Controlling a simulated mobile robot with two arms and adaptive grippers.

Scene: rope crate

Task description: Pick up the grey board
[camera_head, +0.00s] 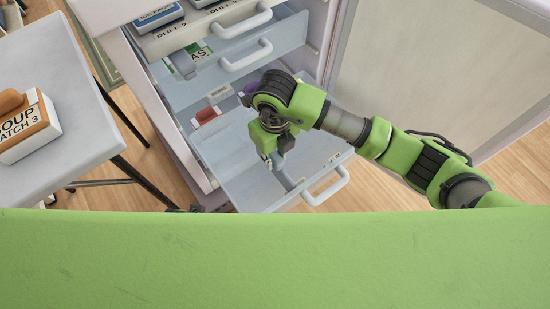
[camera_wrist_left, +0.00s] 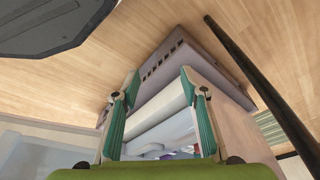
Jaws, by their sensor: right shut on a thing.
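My right gripper (camera_head: 272,158) reaches down into the lowest open drawer (camera_head: 240,190) in the head view. Its jaws are shut on a thin grey piece (camera_head: 285,180), which looks like the grey board; the fingers and the pale drawer hide much of its outline. I cannot tell whether it is clear of the drawer floor. My left gripper (camera_wrist_left: 158,88) shows in the left wrist view with its two teal-padded fingers apart and nothing between them. It is not seen in the head view.
Upper drawers (camera_head: 230,70) stand open above, with white handles and boxed goods. A red item (camera_head: 205,115) and a purple item (camera_head: 252,87) lie at the lowest drawer's back. A grey table (camera_head: 75,85) at left holds a soup box (camera_head: 30,125). Wooden floor lies between.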

